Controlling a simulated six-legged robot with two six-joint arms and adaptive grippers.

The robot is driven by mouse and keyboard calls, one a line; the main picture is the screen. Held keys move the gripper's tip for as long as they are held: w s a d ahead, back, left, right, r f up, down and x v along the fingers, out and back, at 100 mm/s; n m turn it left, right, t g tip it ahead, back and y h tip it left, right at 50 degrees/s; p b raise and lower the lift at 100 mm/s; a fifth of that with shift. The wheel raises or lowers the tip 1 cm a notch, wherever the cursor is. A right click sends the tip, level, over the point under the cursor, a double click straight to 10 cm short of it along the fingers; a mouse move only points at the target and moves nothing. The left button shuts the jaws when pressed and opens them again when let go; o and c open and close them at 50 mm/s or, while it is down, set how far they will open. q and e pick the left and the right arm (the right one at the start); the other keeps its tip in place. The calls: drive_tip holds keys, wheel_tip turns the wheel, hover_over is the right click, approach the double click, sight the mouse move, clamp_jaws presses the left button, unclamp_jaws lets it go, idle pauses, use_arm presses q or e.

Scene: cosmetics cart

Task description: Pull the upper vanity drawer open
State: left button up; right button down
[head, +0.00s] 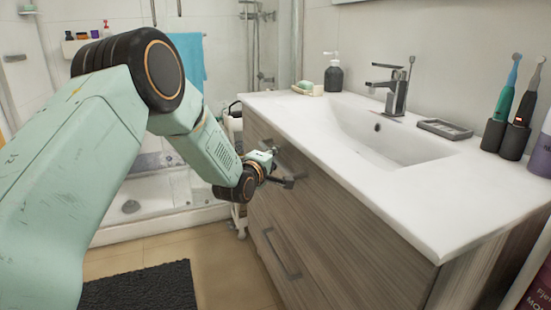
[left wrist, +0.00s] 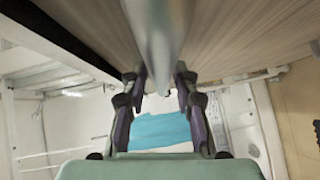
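The upper vanity drawer (head: 325,195) has a grey-brown wood-grain front and looks closed, under the white countertop. My left gripper (head: 274,165) is at its handle, near the drawer's far end; the gripper partly hides the handle in the head view. In the left wrist view, the grey metal handle bar (left wrist: 154,40) runs between the two dark fingers of the left gripper (left wrist: 161,85). The fingers stand apart on either side of it, with narrow gaps seeming to show. My right gripper is in neither view.
The lower drawer's handle (head: 283,255) is below. The countertop (head: 385,185) holds a sink, a soap dispenser (head: 333,75), a soap dish (head: 445,129) and electric toothbrushes. A dark mat (head: 140,288) lies on the floor; the floor before the drawers is otherwise clear.

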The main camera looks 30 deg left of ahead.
use_arm(q)
drive_tip(key=shift+f, duration=0.15)
drive_tip(key=c, duration=0.5)
clamp_jaws()
drive_tip(key=shift+w, duration=0.1)
